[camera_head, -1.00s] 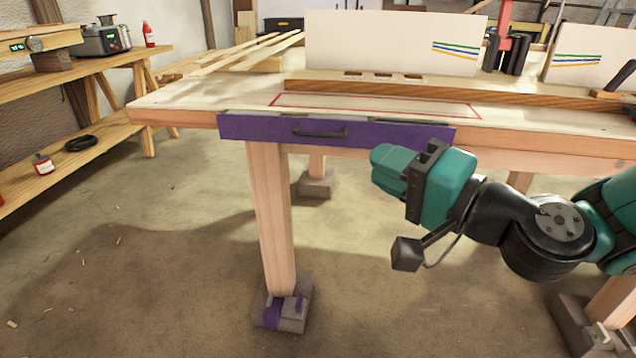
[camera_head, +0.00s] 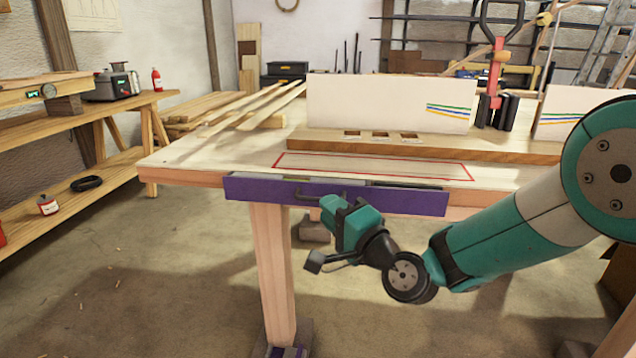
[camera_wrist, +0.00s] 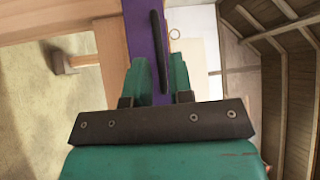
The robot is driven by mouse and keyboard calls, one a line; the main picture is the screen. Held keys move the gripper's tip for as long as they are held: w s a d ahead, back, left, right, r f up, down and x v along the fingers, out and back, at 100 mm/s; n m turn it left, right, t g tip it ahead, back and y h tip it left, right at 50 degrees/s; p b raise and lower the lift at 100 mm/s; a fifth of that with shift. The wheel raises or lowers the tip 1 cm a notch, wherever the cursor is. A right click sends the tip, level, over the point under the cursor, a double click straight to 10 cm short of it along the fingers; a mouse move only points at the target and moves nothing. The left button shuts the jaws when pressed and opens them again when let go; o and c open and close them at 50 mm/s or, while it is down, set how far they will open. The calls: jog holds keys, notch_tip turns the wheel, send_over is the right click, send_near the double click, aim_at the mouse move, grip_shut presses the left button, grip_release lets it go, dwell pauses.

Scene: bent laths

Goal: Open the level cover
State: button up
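I cannot make out a level cover for certain. A long wooden-coloured bar (camera_head: 25,87) with a small round green-lit dial lies on a block on the left shelf; it may be the level. A purple drawer front (camera_head: 270,188) with a dark bar handle (camera_head: 308,194) is under the workbench edge; a narrow gap shows above it. Contact cannot be told.
The workbench (camera_head: 185,165) carries a red-outlined rectangle (camera_head: 375,167), a slotted wooden beam (camera_head: 440,150), a white board (camera_head: 365,100) and thin laths (camera_head: 250,107). A bench leg (camera_head: 272,270) stands below the drawer. Left shelves (camera_head: 60,130) hold small items. The floor at left front is clear.

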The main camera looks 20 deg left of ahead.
jog(key=shift+p+x, duration=0.35)
jog(key=shift+x, duration=1.85)
jog(key=shift+c, duration=0.5)
grip_shut()
jog(key=shift+f+b, duration=0.2)
jog(key=shift+b, duration=0.3)
